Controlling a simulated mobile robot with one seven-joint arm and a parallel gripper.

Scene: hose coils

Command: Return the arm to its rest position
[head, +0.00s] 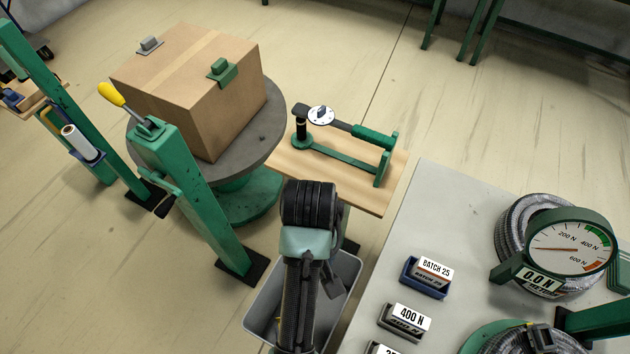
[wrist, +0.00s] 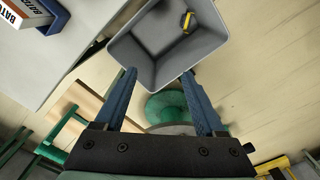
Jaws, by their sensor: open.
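My arm (head: 303,270) reaches up from the bottom of the head view, over a grey bin (head: 343,295) beside the grey table. My gripper (wrist: 158,74) shows in the wrist view with its two blue fingers spread apart. Nothing is between the fingers. The grey bin (wrist: 150,52) also shows in the wrist view, beyond the fingertips, with a small yellow and dark object (wrist: 188,22) inside. In the head view my arm hides part of the bin, and the gripper fingers cannot be made out.
A cardboard box (head: 190,85) sits on a round turntable (head: 262,140) behind a green lever post (head: 190,190). A wooden board (head: 375,195) holds a green clamp fixture (head: 345,155). The grey table (head: 440,215) carries hose coils, a dial gauge (head: 570,248) and label blocks.

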